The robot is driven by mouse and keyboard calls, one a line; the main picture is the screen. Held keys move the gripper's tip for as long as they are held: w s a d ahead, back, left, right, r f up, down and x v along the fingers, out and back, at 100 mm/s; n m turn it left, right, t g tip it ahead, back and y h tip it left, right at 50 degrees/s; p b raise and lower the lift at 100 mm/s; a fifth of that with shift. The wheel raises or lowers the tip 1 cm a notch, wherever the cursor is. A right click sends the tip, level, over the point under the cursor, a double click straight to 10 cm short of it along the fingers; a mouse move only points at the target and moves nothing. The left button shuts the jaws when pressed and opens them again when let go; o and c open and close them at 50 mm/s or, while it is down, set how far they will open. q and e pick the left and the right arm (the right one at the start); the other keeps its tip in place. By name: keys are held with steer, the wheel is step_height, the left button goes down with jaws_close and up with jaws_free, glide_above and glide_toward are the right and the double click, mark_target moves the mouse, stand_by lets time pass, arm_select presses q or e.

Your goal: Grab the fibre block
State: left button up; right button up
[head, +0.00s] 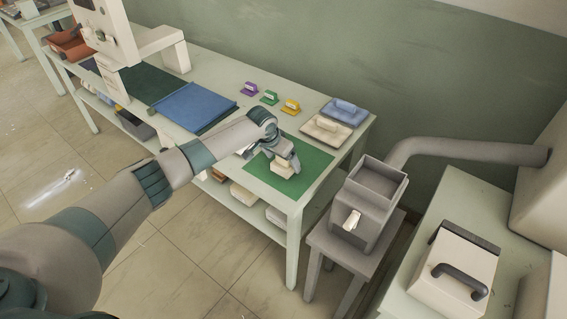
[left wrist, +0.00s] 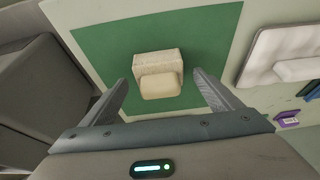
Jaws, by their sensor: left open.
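The fibre block (left wrist: 158,64) is a cream block with a smaller rounded cream piece on it, lying on a green mat (left wrist: 217,22). In the head view the block (head: 281,171) is partly covered by my left gripper (head: 290,168). My left gripper also shows in the left wrist view (left wrist: 165,98), open, with one finger on each side of the block's near part. A gap shows between each finger and the block in that view. I cannot tell the gripper's height above the mat. My right gripper is not in view.
On the same table (head: 217,78) are a blue pad (head: 343,111), a cream pad (head: 326,129), small purple, green and yellow pieces (head: 290,106), and blue folded cloth (head: 195,106). A grey hopper (head: 368,205) stands right of the table. A white machine (head: 115,35) stands at the far left.

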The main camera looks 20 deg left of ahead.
arm_select(q)
steer(key=shift+x, duration=0.75)
steer(key=shift+d+f, duration=0.1)
steer(key=shift+f, duration=0.15)
steer(key=c, duration=1.1)
steer(key=shift+c, duration=0.2)
steer(key=shift+r, duration=0.15)
steer(key=shift+w+r, duration=0.1)
steer(key=shift+r, duration=0.45)
step_height(320, 180, up, 2)
steer(key=shift+r+b, duration=0.15)
steer(key=shift+b, duration=0.65)
steer(key=s+d+r+b, duration=0.2)
steer(key=d+r, duration=0.5)
steer(key=d, duration=0.4)
steer(key=shift+s+d+r+b, duration=0.2)
steer(key=shift+s+b, duration=0.1)
steer(key=shift+b, duration=0.45)
